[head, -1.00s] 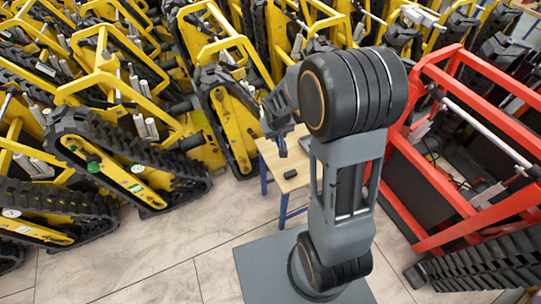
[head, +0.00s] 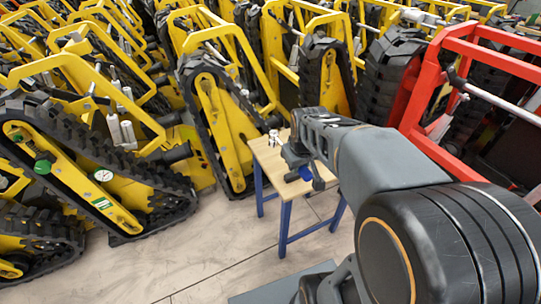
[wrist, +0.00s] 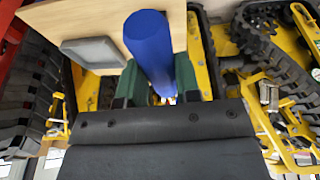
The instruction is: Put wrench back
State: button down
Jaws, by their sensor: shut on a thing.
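My gripper (wrist: 158,68) shows in the wrist view with its two green fingers on either side of a blue round bar (wrist: 149,38). I take this bar for the handle of the wrench; no wrench head is visible. In the head view my gripper (head: 304,166) is over the small wooden table (head: 266,158), towards its right side. A bit of the blue bar (head: 306,173) shows there below the wrist. The table top (wrist: 65,20) also shows in the wrist view, beyond the bar. My arm hides the right part of the table.
A small silver item (head: 274,138) is at the table's back left. A grey square thing (wrist: 92,52) lies on the table top. Yellow tracked carriers (head: 215,115) crowd behind and left, and a red frame (head: 440,90) stands right. Bare floor (head: 215,255) lies in front.

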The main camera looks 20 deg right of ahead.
jog(key=w+d+f+b, duration=0.1)
jog(key=w+f, duration=0.2)
jog(key=w, duration=0.1)
jog(key=w+f+b, duration=0.1)
jog(key=w+f, duration=0.2)
jog(key=w, duration=0.1)
jog(key=w+d+f+b, duration=0.1)
jog(key=w+f, duration=0.2)
jog(key=w, duration=0.1)
jog(key=shift+w+d+f+b, duration=0.1)
jog(key=shift+w+d+b, duration=0.2)
jog(key=shift+w+b, duration=0.05)
jog(key=shift+w+f, duration=0.2)
jog(key=shift+f, duration=0.15)
jog(key=x, duration=0.1)
jog(key=b+x, duration=0.1)
jog(key=x, duration=0.1)
jog(key=shift+s+f, duration=0.2)
jog(key=shift+f, duration=0.05)
jog(key=c, duration=0.8)
grip_release()
jog(key=shift+r, duration=0.1)
